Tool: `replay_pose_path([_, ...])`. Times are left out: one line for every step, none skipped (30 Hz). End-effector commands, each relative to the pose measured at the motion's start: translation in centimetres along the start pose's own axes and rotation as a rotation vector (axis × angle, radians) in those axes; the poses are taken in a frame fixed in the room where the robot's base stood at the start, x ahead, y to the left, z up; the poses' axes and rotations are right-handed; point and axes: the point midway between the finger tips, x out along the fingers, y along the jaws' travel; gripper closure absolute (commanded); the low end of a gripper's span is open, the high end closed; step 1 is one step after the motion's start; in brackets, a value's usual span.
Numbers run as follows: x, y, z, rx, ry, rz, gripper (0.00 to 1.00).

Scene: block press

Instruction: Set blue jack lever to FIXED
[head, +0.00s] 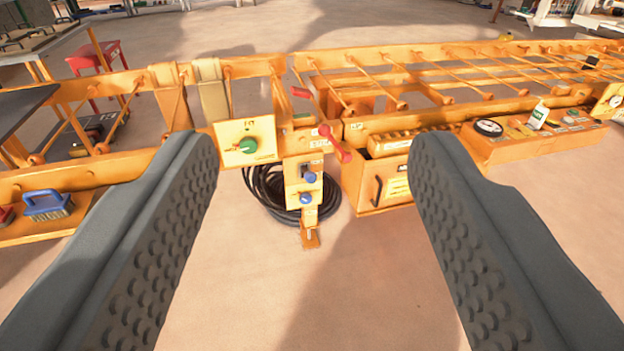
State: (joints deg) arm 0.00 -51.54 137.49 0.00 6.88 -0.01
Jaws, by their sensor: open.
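My gripper (312,165) is open and empty, with its two dark padded fingers at the left and right of the view. Between and beyond them is a yellow-orange jack post (310,228) on the front of the machine frame. It carries an upper blue knob or lever (309,178) and a lower blue one (306,198), each on a pale plate. I cannot tell which of them is the jack lever. The plate markings are too small to read, so the setting cannot be told. Neither finger touches the post.
A green knob (248,146) sits on a yellow panel left of the post. A red-ended lever (336,145) sticks out above right. A black hose coil (262,188) lies behind the post. A blue brush (47,205) is on the left ledge. The floor in front is clear.

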Motion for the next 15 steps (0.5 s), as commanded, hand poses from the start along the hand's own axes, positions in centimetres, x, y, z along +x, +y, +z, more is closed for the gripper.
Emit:
replay_pose_path([0.1,0.0,0.0,-0.001,-0.002,0.000,0.55])
replay_pose_path([0.3,0.0,0.0,-0.001,-0.004,0.000,0.61])
replay_pose_path([0.6,0.0,-0.1,-0.003,-0.009,0.000,0.69])
replay_pose_path([0.9,0.0,-0.1,-0.005,-0.014,0.000,0.75])
replay_pose_path([1.3,0.0,-0.1,-0.007,-0.019,-0.001,0.81])
replay_pose_path([1.8,0.0,-0.1,-0.010,-0.028,-0.001,0.89])
replay_pose_path([2.3,0.0,-0.1,-0.012,-0.035,-0.001,0.94])
replay_pose_path([2.9,0.0,-0.1,-0.015,-0.044,-0.002,1.00])
replay_pose_path([3.6,-0.1,-0.2,-0.019,-0.055,-0.002,1.00])
replay_pose_path([4.2,-0.1,-0.2,-0.022,-0.064,-0.002,1.00])
replay_pose_path([4.9,-0.1,-0.2,-0.025,-0.073,-0.003,1.00])
replay_pose_path([5.7,-0.1,-0.2,-0.030,-0.086,-0.004,1.00])
replay_pose_path([6.3,-0.1,-0.2,-0.033,-0.094,-0.004,1.00])
replay_pose_path([7.0,-0.1,-0.2,-0.037,-0.103,-0.005,1.00])
replay_pose_path([7.8,-0.1,-0.2,-0.042,-0.115,-0.006,1.00])
